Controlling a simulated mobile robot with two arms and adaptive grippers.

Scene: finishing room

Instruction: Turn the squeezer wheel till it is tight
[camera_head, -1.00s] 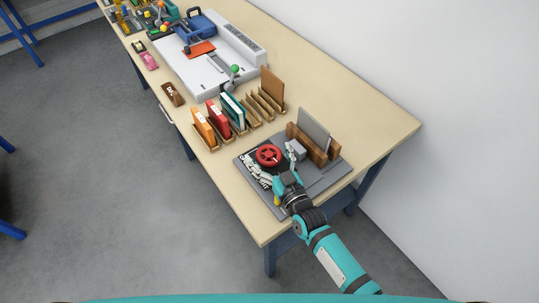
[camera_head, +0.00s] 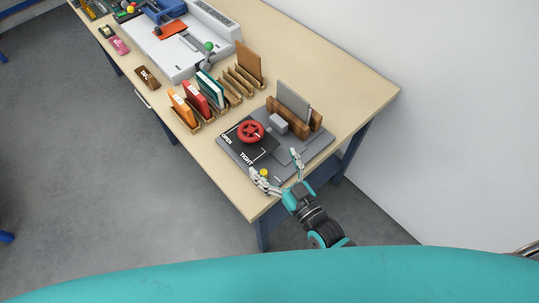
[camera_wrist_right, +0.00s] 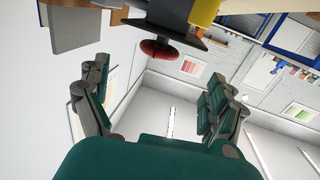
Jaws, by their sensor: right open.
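The squeezer wheel is a red handwheel (camera_head: 250,131) on the grey squeezer base (camera_head: 305,152), over a dark plate (camera_head: 238,143) marked OPEN and TIGHT. It also shows as a red wheel at the top of the right wrist view (camera_wrist_right: 160,50). My right gripper (camera_head: 277,168) is open and empty, apart from the wheel, at the near side of the base. Its spread fingers show in the right wrist view (camera_wrist_right: 160,95) with nothing between them. My left gripper is out of view.
Colored books (camera_head: 195,99) stand in wooden racks to the left. A grey-white machine (camera_head: 180,55) is farther back. A wall borders the table (camera_head: 345,85) on the right.

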